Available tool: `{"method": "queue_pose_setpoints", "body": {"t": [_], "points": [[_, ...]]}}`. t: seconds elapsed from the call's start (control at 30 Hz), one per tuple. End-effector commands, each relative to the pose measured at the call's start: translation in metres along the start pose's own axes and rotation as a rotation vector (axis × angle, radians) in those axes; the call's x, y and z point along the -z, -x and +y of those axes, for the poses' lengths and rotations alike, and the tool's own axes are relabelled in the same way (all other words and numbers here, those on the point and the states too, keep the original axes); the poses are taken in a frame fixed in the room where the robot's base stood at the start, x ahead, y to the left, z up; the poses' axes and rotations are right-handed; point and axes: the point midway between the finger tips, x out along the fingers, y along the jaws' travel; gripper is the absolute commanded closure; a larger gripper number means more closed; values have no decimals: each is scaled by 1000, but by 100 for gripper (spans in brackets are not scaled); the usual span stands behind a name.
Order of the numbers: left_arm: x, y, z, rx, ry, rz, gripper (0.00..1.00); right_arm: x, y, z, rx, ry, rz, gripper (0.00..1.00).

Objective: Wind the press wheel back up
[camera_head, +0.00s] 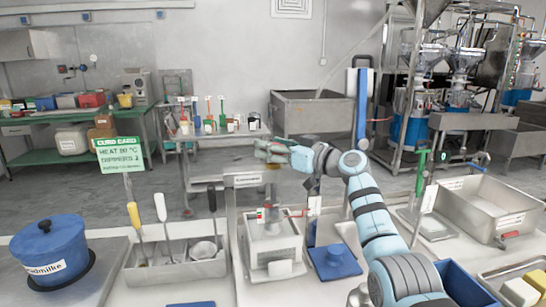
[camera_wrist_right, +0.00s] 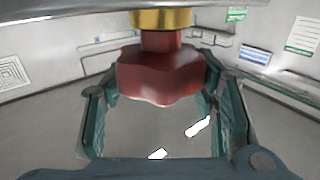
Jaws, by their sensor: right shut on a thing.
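The press wheel is a red lobed knob (camera_wrist_right: 160,78) under a brass collar (camera_wrist_right: 165,18) in the right wrist view. My right gripper (camera_head: 268,150) is at the top of the press in the head view. Its green-padded fingers (camera_wrist_right: 160,100) stand on both sides of the knob and are shut on it. In the head view the gripper mostly hides the wheel. The press (camera_head: 243,180) has a metal crossbar with a label, above a white box-like base (camera_head: 272,243). My left gripper is not in view.
A blue lidded pot (camera_head: 48,250) and a metal tray with tools (camera_head: 165,268) stand left of the press. A steel basin (camera_head: 490,205) stands further right. A green sign (camera_head: 119,153) rises at the left.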

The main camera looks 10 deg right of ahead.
Motion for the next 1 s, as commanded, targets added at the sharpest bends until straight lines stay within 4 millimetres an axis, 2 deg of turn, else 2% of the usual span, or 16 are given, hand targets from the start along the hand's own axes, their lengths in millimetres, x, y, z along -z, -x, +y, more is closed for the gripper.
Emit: {"method": "queue_pose_setpoints", "body": {"t": [0.53,0.57,0.67,1.0], "points": [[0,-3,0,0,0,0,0,-2,0,0,36,0,-6,75],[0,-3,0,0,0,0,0,-2,0,0,36,-1,-6,42],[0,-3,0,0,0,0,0,-2,0,0,35,-1,-5,27],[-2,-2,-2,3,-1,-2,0,-1,1,0,34,0,-3,27]]}}
